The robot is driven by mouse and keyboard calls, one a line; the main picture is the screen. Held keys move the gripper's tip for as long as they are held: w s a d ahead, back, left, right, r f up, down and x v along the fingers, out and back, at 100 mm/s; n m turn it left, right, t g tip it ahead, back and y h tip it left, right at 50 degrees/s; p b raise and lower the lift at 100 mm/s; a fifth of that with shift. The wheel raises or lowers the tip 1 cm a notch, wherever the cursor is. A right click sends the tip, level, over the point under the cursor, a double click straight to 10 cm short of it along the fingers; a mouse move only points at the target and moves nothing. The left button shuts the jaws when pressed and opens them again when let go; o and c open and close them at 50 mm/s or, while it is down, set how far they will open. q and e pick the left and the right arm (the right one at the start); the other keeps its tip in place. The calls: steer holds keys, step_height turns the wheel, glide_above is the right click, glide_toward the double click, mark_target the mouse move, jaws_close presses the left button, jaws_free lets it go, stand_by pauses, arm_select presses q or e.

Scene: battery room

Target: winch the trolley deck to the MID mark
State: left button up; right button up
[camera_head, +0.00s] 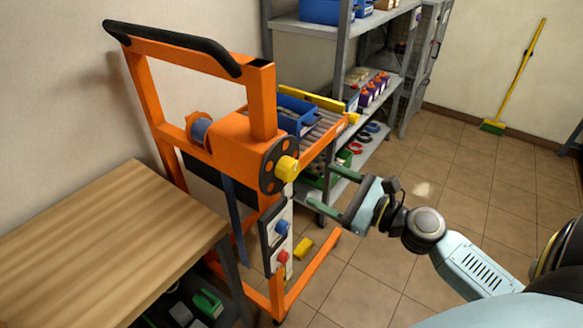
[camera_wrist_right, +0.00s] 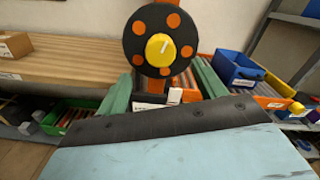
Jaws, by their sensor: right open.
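The orange trolley (camera_head: 140,85) stands beside the wooden bench. Its winch wheel (camera_head: 279,165) is a black disc with orange spots and a yellow knob (camera_head: 288,169); the wheel also faces me in the right wrist view (camera_wrist_right: 158,38). The roller deck (camera_head: 326,126) carries a blue bin (camera_head: 296,114). A white panel (camera_head: 275,240) with blue and red knobs is below the wheel. No MID mark is legible. My right gripper (camera_head: 323,187) is open and empty, its green fingers pointing toward the wheel, apart from it. My left gripper is not in view.
A wooden bench (camera_head: 100,235) stands at the left. A grey shelf rack (camera_head: 344,50) with bins is behind the trolley. A yellow block (camera_head: 303,248) appears low near the trolley's base. The tiled floor (camera_head: 480,185) at the right is clear; a broom (camera_head: 520,75) leans on the wall.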

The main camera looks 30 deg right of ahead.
mark_target(294, 172)
steer(key=p+x, duration=0.2)
steer(key=x, duration=0.7)
steer(key=shift+w+a, duration=0.1)
steer(key=shift+w, duration=0.2)
steer(key=shift+c, duration=0.3)
steer(key=c, duration=0.9)
